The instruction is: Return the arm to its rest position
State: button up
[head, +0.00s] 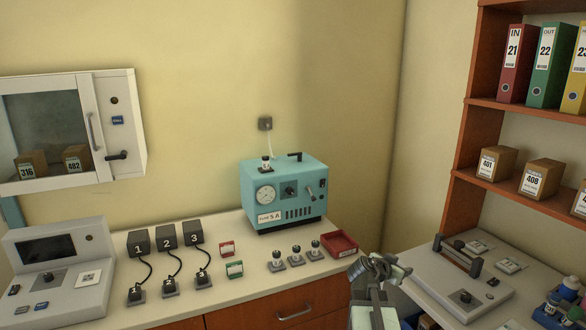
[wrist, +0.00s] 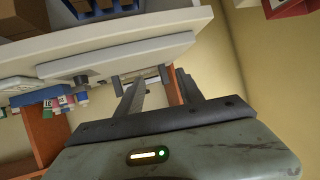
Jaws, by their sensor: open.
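My gripper (head: 376,266) is at the bottom of the head view, right of the middle, in front of the gap between the long white counter (head: 350,256) and the right-hand bench. In the wrist view its two dark fingers (wrist: 158,82) stand apart with nothing between them. The wrist view is steeply tilted, with counter edges and shelving beyond the fingers. From these views I cannot tell whether the gripper is close to the counter edge.
A teal incubator (head: 284,196) stands on the counter. A red tray (head: 341,244) is the counter object nearest my gripper. A grey device (head: 447,285) sits on the right bench below an orange shelf (head: 462,168). A white wall cabinet (head: 122,120) hangs at left.

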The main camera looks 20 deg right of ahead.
jog(key=w+a+f+n+y+p, duration=0.1)
jog(key=a+f+n+y, duration=0.2)
jog(key=a, duration=0.9)
jog(key=w+a+f+n+g+y+p, duration=0.1)
jog(key=a+f+n+y, duration=0.1)
jog(key=a, duration=1)
jog(key=w+a+f+n+y+p, duration=0.1)
jog(key=w+a+f+n+y, duration=0.15)
jog(key=a, duration=0.95)
jog(key=s+a+f+n+g+y, duration=0.3)
jog(key=s+a+n+y, duration=0.1)
jog(key=s+a+n, duration=0.3)
jog(key=shift+s+a+g+b, duration=0.3)
jog(key=shift+s+a, duration=0.35)
jog(key=shift+s, duration=0.15)
jog(key=shift+y, duration=0.25)
